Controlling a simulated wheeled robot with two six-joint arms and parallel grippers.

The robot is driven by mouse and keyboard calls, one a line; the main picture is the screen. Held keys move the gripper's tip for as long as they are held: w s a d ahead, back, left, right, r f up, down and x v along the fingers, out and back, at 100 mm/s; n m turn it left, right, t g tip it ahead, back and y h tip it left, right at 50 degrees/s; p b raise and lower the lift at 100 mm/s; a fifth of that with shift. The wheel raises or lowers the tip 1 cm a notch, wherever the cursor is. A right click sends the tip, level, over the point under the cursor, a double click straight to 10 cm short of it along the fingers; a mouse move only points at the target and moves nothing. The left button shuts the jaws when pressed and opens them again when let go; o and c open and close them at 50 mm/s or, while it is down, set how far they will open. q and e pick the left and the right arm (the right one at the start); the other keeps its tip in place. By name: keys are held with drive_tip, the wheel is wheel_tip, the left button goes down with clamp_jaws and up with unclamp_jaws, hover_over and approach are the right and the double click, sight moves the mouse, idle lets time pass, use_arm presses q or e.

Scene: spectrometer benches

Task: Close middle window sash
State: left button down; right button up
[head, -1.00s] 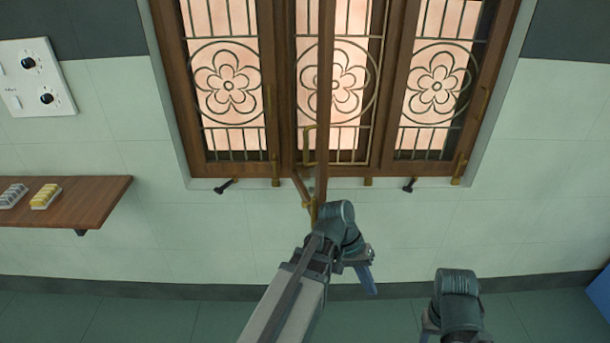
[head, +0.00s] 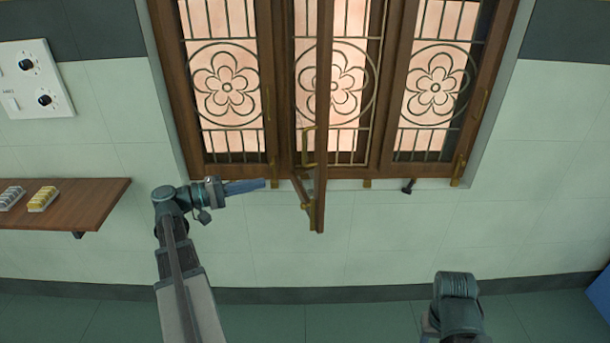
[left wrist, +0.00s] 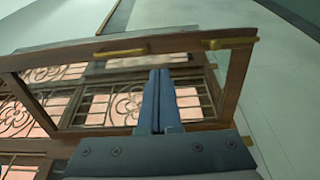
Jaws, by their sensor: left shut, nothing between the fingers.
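The middle window sash (head: 323,120) stands swung out from its frame, seen nearly edge-on in the head view. A brass pull handle (head: 308,147) is on it, and a brass stay (head: 304,193) shows near its lower end. My left gripper (head: 263,184) is shut and empty, left of the sash's lower end, pointing right, with a gap between them in the head view. In the left wrist view the shut fingers (left wrist: 155,72) overlap the open sash (left wrist: 182,42); contact cannot be told. My right arm shows at the lower right, but its fingers do not.
The left sash (head: 265,80) and right sash (head: 400,90) sit in the window frame.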

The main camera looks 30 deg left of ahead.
sight(316, 173)
use_arm(q)
drive_tip(key=x, duration=1.3)
drive_tip(key=shift+w+d, duration=0.3)
drive_tip(key=shift+d, duration=0.05)
drive_tip(key=shift+w+d, duration=0.2)
drive_tip(key=shift+d, duration=0.1)
drive_tip(key=w+d+n+t+y, duration=0.4)
drive_tip(key=w+d+n+y, duration=0.3)
drive_tip(key=w, duration=0.7)
drive_tip(key=w+y, duration=0.1)
drive_tip(key=w, duration=0.6)
drive_tip(key=w+a+y, duration=0.1)
drive_tip(key=w, duration=0.7)
drive_tip(key=w+y, duration=0.1)
drive_tip(key=w, duration=0.7)
drive_tip(key=shift+a+r+y, duration=0.15)
drive_tip(key=shift+a+y, duration=0.1)
drive_tip(key=shift+y, duration=0.05)
